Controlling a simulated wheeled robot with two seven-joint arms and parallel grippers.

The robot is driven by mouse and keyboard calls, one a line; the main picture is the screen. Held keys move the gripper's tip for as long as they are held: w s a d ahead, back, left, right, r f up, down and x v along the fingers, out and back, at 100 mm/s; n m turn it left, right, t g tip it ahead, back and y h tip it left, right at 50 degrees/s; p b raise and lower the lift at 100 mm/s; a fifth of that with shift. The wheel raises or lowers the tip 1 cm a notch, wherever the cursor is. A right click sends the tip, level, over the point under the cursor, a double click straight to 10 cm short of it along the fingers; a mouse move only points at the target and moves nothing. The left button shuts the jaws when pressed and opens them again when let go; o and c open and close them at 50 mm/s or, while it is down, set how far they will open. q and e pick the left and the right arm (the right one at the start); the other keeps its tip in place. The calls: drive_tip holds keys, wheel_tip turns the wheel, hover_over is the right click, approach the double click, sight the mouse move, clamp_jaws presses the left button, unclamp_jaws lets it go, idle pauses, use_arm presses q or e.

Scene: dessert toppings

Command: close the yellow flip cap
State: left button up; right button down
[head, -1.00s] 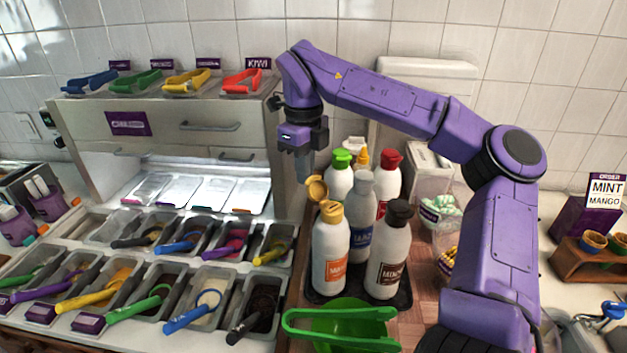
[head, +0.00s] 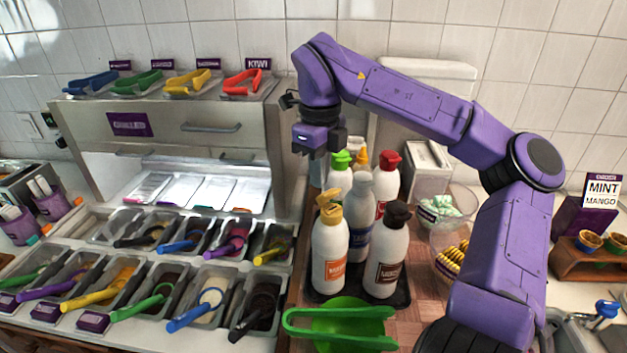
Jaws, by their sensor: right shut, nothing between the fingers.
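The white bottle (head: 330,255) with the orange label stands upright at the front left of the bottle group. Its yellow flip cap (head: 329,212) has its lid (head: 328,196) raised at a slant above the base, not flat on it. My right gripper (head: 315,172) is shut and empty, pointing down just above and slightly left of the lid. Whether it touches the lid is hard to tell. My left gripper is not in view.
Bottles with green (head: 341,160), red (head: 390,160) and dark brown (head: 397,213) caps stand close by on a dark tray (head: 402,295). A green bowl (head: 345,318) with green tongs is in front. Topping tubs (head: 215,290) lie to the left.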

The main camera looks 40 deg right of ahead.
sight(333, 190)
drive_tip(key=shift+s+a+f, duration=0.1)
drive_tip(key=shift+s, duration=0.75)
drive_tip(key=shift+s+a+p, duration=0.1)
drive_tip(key=shift+s+p, duration=0.25)
drive_tip(key=shift+s, duration=0.85)
drive_tip(key=shift+f, duration=0.1)
drive_tip(key=shift+f, duration=0.15)
drive_tip(key=shift+s+f, duration=0.1)
drive_tip(key=shift+f, duration=0.05)
wheel_tip(333, 190, up, 8)
drive_tip(key=p, duration=0.7)
